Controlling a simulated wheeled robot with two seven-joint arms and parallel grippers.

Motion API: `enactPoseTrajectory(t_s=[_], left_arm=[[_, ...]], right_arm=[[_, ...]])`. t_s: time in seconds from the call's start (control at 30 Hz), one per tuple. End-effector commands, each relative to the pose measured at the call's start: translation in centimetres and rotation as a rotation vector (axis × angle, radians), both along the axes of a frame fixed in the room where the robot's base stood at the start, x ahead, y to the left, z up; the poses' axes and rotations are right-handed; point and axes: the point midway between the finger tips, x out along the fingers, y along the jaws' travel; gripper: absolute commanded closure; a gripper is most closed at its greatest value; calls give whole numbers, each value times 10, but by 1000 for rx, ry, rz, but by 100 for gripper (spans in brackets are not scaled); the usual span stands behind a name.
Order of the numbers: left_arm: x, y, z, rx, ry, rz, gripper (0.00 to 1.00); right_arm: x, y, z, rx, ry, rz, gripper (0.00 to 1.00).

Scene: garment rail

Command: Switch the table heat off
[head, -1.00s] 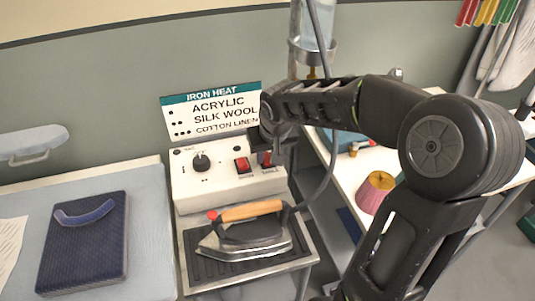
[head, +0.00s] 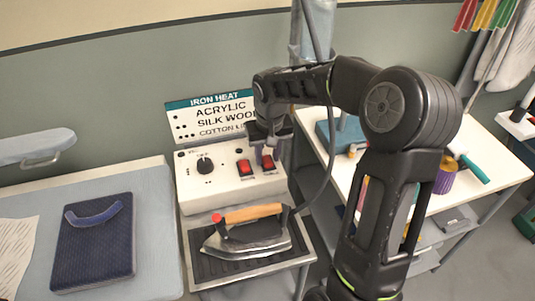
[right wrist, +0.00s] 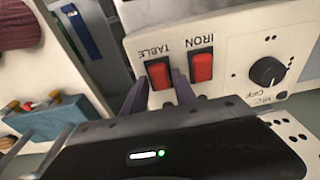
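A white control box (head: 228,188) stands behind the iron. It has a dark knob (head: 205,165) and two red rocker switches. The IRON switch (head: 245,167) is left in the head view. The TABLE switch (head: 268,161) is right of it, partly hidden by my gripper. In the right wrist view the TABLE switch (right wrist: 158,75) lies between my purple fingers, and the IRON switch (right wrist: 202,68) is beside it. My right gripper (right wrist: 160,90) is open with fingers apart. It also shows in the head view (head: 263,155). Contact and rocker tilt are unclear. My left gripper is not in view.
An iron (head: 247,235) with a wooden handle rests on a dark tray below the box. A heat sign (head: 205,118) stands behind the box. A grey hose runs down on the right. A white table (head: 490,165) with sewing items stands right. A dark blue pad (head: 95,245) lies left.

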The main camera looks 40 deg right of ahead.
Motion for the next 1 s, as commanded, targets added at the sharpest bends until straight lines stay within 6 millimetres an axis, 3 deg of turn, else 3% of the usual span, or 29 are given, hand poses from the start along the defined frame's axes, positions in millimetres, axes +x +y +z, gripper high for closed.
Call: enactPoseTrajectory(t_s=[0.17,0.53,1.0], left_arm=[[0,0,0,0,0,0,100],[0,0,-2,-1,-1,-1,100],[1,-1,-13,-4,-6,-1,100]], right_arm=[[0,0,0,0,0,0,53],[0,0,7,-1,-4,1,53],[-9,3,72,-1,-3,0,53]])
